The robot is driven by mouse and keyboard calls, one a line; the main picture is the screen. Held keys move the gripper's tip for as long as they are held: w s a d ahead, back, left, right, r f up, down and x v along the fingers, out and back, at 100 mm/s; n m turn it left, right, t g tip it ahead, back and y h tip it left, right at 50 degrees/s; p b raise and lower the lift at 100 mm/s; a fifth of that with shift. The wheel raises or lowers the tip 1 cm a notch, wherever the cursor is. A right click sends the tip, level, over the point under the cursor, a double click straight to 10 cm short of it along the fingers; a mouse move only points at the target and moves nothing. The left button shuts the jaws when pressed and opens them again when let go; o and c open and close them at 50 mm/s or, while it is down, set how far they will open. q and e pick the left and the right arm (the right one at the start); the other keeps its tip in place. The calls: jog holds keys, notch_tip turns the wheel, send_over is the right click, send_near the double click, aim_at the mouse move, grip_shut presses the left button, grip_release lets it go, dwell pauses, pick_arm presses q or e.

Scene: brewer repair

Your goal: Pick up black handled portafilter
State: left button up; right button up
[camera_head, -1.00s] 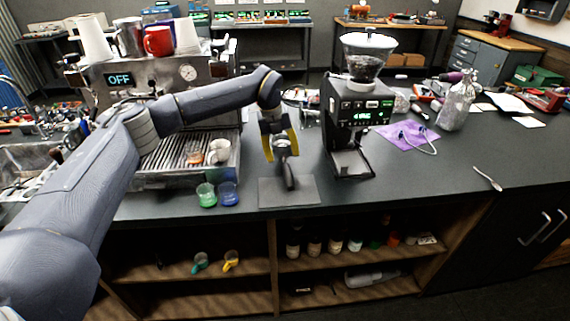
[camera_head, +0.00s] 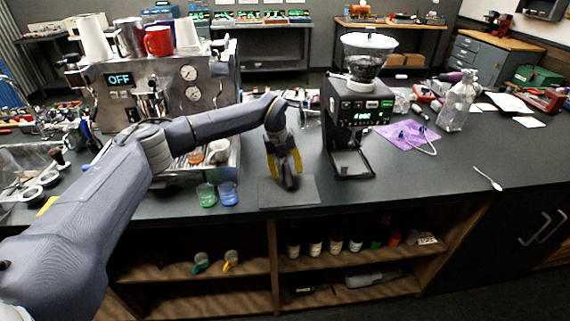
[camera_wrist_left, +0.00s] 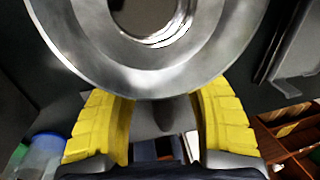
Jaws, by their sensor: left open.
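The portafilter has a round metal head (camera_wrist_left: 150,72) that fills the top of the left wrist view. Its black handle (camera_head: 289,183) shows in the head view, over the grey mat (camera_head: 304,194) at the counter's front. My left gripper (camera_head: 285,172) is low over the mat, pointing down at the portafilter. In the left wrist view its yellow fingers (camera_wrist_left: 165,125) are spread apart, with the dark handle between them. Clear contact with the handle does not show. The gripper hides most of the portafilter's head in the head view. My right gripper is not in view.
A black grinder (camera_head: 352,120) stands close to the right of the gripper. The espresso machine (camera_head: 190,85) is behind my left arm. A green glass (camera_head: 206,195) and a blue glass (camera_head: 228,194) stand left of the mat. The counter's right front is mostly clear.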

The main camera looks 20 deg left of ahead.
pick_arm(q)
grip_shut()
jog(key=shift+r, duration=0.1)
dwell(0.3)
jog(key=shift+r, duration=0.1)
